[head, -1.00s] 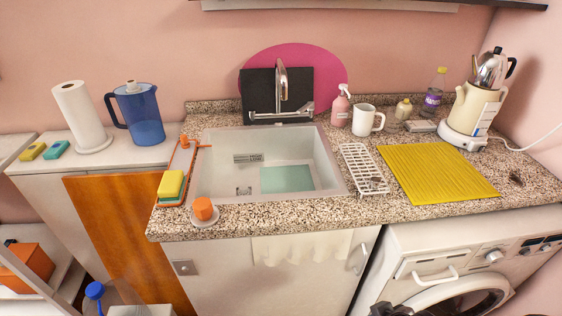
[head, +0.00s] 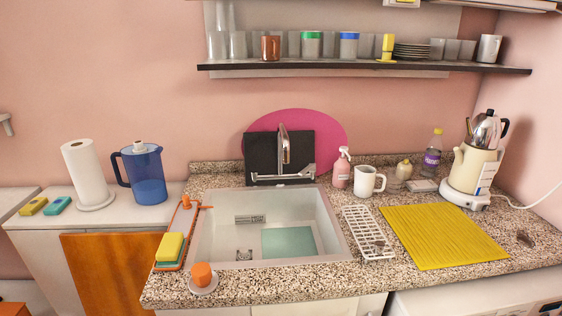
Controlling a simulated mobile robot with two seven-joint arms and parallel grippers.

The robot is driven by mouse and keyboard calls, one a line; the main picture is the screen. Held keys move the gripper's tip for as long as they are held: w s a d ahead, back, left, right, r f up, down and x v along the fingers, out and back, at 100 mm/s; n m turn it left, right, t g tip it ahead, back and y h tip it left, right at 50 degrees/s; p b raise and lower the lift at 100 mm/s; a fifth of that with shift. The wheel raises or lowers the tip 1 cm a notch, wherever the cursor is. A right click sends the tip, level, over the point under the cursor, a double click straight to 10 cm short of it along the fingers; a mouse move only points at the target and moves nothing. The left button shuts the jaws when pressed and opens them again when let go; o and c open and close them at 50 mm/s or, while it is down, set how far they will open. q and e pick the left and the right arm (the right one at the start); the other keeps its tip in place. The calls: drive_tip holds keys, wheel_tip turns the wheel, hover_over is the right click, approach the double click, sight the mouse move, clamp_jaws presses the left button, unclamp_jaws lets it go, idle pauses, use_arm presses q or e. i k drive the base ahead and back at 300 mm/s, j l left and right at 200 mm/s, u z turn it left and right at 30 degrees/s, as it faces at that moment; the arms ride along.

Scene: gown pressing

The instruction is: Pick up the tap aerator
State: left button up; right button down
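I cannot make out a tap aerator for certain in the head view. The tap (head: 284,148) stands behind the sink (head: 222,205), and its spout end is too small to show whether an aerator is on it. A small metallic piece (head: 244,255) lies at the front left of the sink floor; I cannot tell what it is. A small dark item (head: 525,238) lies on the counter at the far right, also unclear. Neither of my grippers is in view.
A white rack (head: 357,222) and yellow mat (head: 435,235) lie right of the sink. A mug (head: 367,183), soap bottle (head: 341,170) and kettle (head: 472,172) stand behind. A sponge (head: 169,246) and orange cup (head: 201,274) are at left. A shelf (head: 300,68) hangs above.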

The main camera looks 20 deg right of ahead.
sight(378, 247)
drive_tip(key=z, duration=1.25)
